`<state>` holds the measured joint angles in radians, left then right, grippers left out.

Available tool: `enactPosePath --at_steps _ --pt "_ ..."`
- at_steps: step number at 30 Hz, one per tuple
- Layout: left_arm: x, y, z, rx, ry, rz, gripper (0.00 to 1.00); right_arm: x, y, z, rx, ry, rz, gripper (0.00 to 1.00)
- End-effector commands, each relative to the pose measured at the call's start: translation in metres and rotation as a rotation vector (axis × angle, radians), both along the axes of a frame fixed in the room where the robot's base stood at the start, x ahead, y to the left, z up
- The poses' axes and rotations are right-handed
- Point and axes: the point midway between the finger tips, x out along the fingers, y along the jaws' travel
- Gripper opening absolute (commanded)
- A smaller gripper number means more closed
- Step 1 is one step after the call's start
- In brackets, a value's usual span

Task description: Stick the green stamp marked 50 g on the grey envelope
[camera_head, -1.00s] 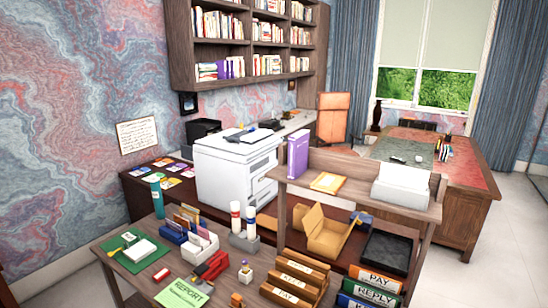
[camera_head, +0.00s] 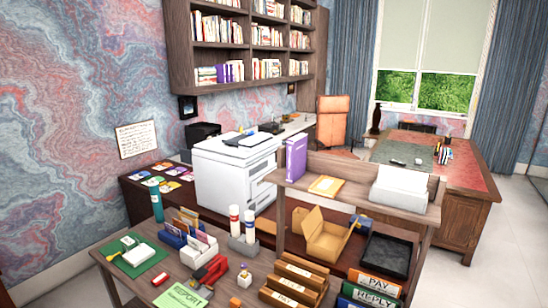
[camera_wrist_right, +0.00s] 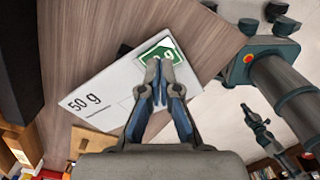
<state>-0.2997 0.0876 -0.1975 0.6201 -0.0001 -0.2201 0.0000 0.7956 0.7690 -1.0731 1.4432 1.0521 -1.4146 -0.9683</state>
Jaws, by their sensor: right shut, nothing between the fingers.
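A pale grey-white envelope (camera_wrist_right: 98,98) with "50 g" printed on it lies on a wooden surface in the right wrist view. A green stamp (camera_wrist_right: 162,47) with a white border lies at its upper right end; a white "g" shows and the fingers hide part of it. My right gripper (camera_wrist_right: 157,62) is shut and empty, its fingertips over the stamp's lower edge. I cannot tell whether they touch it. What looks like my left gripper (camera_wrist_right: 257,120) shows small and dark at the right, away from the envelope; its jaw state is unclear. Neither gripper shows in the head view.
The head view shows a low desk with a green mat (camera_head: 137,262), a red stapler (camera_head: 208,275), a letter holder (camera_head: 190,238) and wooden file trays (camera_head: 294,282). A raised shelf (camera_head: 345,190) stands behind, beside a white printer (camera_head: 235,175). Clear floor lies at the right.

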Motion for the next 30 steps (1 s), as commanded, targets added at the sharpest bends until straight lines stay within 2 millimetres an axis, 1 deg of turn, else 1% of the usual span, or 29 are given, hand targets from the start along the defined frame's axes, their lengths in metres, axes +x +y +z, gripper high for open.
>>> enactPosePath --at_steps 11,22,30 --pt "-0.001 -0.013 -0.003 -0.015 0.001 0.001 0.00 0.000 0.003 -0.005 -0.003 0.000 0.001 0.00" --pt "-0.001 -0.006 -0.004 -0.008 0.002 -0.002 0.00 0.000 0.001 -0.012 -0.001 0.000 0.000 0.00" --pt "-0.001 -0.005 -0.006 -0.007 0.002 -0.002 0.00 0.000 0.001 -0.016 -0.001 0.000 0.000 0.00"
